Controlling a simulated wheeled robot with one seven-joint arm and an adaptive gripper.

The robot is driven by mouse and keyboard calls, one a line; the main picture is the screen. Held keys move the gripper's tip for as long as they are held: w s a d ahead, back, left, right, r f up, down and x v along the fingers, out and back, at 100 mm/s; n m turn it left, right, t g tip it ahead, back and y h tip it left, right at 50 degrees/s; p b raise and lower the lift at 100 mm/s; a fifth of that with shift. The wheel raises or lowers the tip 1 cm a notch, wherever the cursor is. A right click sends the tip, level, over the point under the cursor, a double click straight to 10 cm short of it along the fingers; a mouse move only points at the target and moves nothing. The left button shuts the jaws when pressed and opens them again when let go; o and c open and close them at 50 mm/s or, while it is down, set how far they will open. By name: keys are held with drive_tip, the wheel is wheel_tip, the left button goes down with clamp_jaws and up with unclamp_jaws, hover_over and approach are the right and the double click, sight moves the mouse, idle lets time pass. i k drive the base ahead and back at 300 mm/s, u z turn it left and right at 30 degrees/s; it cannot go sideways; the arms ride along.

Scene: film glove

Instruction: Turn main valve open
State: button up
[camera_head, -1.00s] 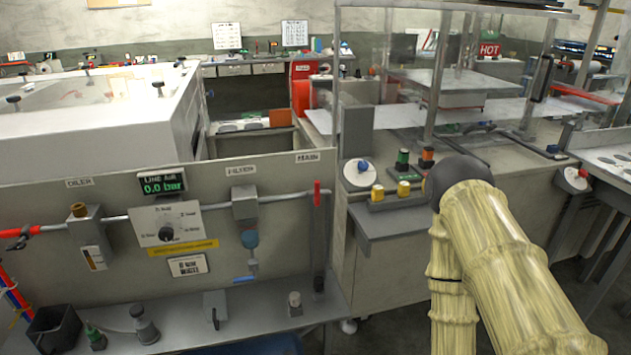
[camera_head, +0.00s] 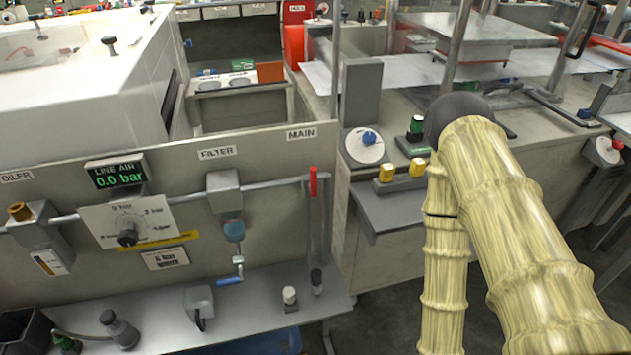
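The main valve's red lever (camera_head: 313,182) stands upright at the right end of the grey air pipe, below the MAIN label (camera_head: 301,134). The line air display (camera_head: 117,174) reads 0.0 bar. The pipe runs left from the lever past the filter (camera_head: 226,194) and the regulator plate with its black knob (camera_head: 128,232) to the oiler (camera_head: 37,231). My arm, in a tan ribbed cover, fills the right of the view, well to the right of the lever. My gripper's fingers are not visible.
A grey shelf (camera_head: 240,310) below the panel holds small fittings. To the right of the lever, a bench corner carries yellow buttons (camera_head: 386,172) and a white dial with a blue knob (camera_head: 366,145). Open floor (camera_head: 385,318) lies in front of that bench.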

sight(312, 187)
drive_tip(key=k, duration=1.2)
drive_tip(key=u, duration=0.5)
drive_tip(key=i, duration=0.6)
drive_tip(key=z, duration=0.05)
